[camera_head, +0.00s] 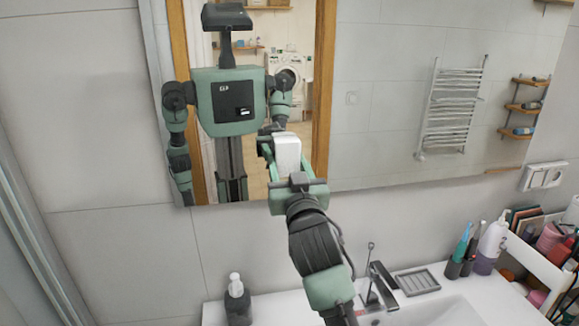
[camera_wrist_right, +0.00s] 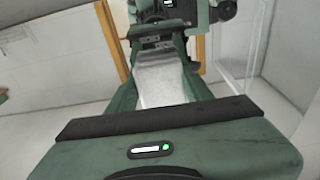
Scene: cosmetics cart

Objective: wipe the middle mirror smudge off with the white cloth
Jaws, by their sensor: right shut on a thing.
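The mirror (camera_head: 385,120) hangs on the tiled wall and reflects my body and the room behind. My right gripper (camera_head: 286,160) is raised in front of the mirror's lower left part. It is shut on the white cloth (camera_head: 287,148), a pale block between the fingers. The right wrist view shows the cloth (camera_wrist_right: 160,80) between the green fingers, facing the reflection. I cannot tell whether the cloth touches the glass. I cannot make out any smudge on the mirror; the gripper and cloth hide part of the glass. My left gripper is not directly in view.
Below is a white sink counter (camera_head: 490,298) with a faucet (camera_head: 381,285), a soap dish (camera_head: 417,281) and a dark soap bottle (camera_head: 238,302). Toothbrushes in a cup (camera_head: 457,266) and a pump bottle (camera_head: 491,245) stand at right, beside a cosmetics cart (camera_head: 540,262).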

